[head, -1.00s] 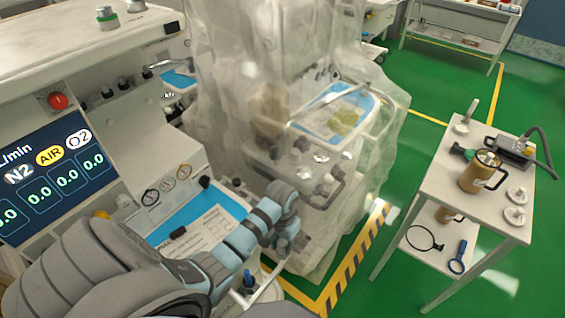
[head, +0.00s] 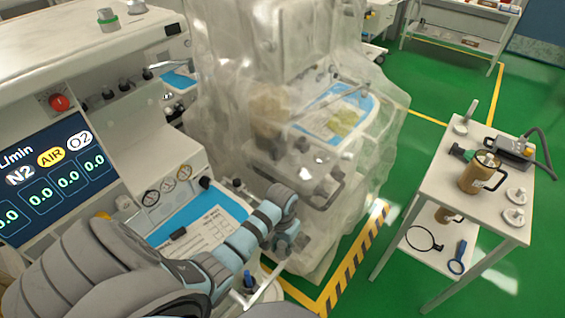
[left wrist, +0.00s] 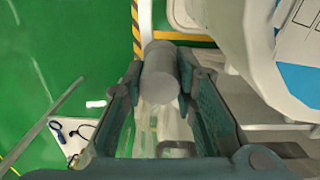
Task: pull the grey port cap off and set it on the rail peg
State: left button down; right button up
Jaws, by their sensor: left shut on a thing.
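My left gripper (left wrist: 160,92) is shut on a grey cylinder, the grey port cap (left wrist: 160,72), which shows between its two fingers in the left wrist view. In the head view my left gripper (head: 286,243) is beside the front right corner of the near cart, in front of the plastic-draped cart. The cap is too small or hidden to make out there. I cannot tell whether the cap still touches its port. I cannot make out the rail peg. My right gripper is not in view.
The near cart (head: 145,135) carries a screen and a blue tray area with a paper. A draped cart (head: 350,165) stands behind my gripper. A white side table (head: 440,190) with a brown jug (head: 478,175) stands at right. Green floor between is clear.

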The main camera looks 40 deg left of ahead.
aim_at(282, 244)
pick_arm(q)
jog(key=shift+f+b, duration=0.3)
jog(key=shift+f, duration=0.3)
jog(key=c, duration=1.2)
grip_release()
jog(key=shift+r, duration=0.15)
notch_tip(282, 244, up, 7)
jog(key=shift+a+r, duration=0.1)
jog(key=shift+r, duration=0.05)
